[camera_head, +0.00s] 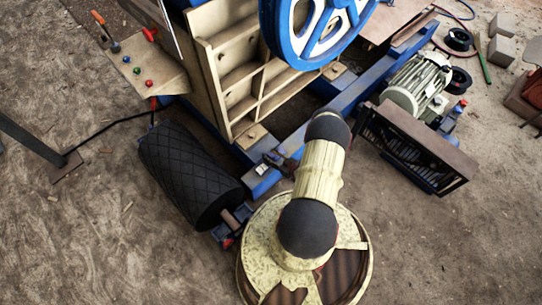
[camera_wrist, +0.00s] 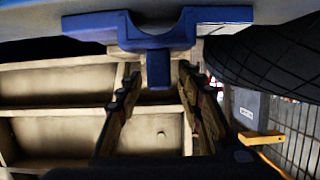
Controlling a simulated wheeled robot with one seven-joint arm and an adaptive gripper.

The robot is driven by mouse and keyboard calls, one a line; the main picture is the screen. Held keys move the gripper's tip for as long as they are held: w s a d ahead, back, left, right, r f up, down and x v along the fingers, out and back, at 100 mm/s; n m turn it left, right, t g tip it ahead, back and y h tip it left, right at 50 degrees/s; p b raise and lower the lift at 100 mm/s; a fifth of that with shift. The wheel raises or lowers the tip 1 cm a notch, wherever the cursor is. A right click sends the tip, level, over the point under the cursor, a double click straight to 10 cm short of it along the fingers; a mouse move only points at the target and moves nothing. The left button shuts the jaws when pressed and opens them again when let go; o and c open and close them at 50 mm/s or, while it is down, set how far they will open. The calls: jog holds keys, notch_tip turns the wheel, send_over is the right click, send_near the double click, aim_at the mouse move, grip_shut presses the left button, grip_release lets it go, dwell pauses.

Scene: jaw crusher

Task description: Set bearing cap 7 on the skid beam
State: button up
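A blue bracket-like piece (camera_wrist: 155,35) with a rounded notch shows at the top of the wrist view, and its blue block (camera_wrist: 158,68) hangs between my fingertips. No number is readable, so I cannot tell whether it is bearing cap 7. My gripper (camera_wrist: 158,78) has its two dark fingers apart, with gaps visible beside the block. In the head view, my gripper (camera_head: 282,162) is small and dark, partly hidden by my arm, at the near end of the blue skid beam (camera_head: 322,117). Contact with the beam cannot be made out.
The ribbed crusher body (camera_head: 232,70) and blue flywheel (camera_head: 318,30) stand behind the beam. A black textured roller (camera_head: 190,175) lies left of my arm. A motor (camera_head: 418,82) and a slatted guard (camera_head: 415,148) stand right. Dirt ground is open at lower left and lower right.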

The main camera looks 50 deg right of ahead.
jog(key=shift+r, duration=0.1)
jog(key=shift+s+r, duration=0.15)
jog(key=shift+s, duration=0.2)
jog(key=p+v, duration=0.3)
jog(key=v, duration=0.8)
jog(key=shift+p, duration=0.35)
jog(key=shift+s+a, duration=0.1)
jog(key=shift+s, duration=0.05)
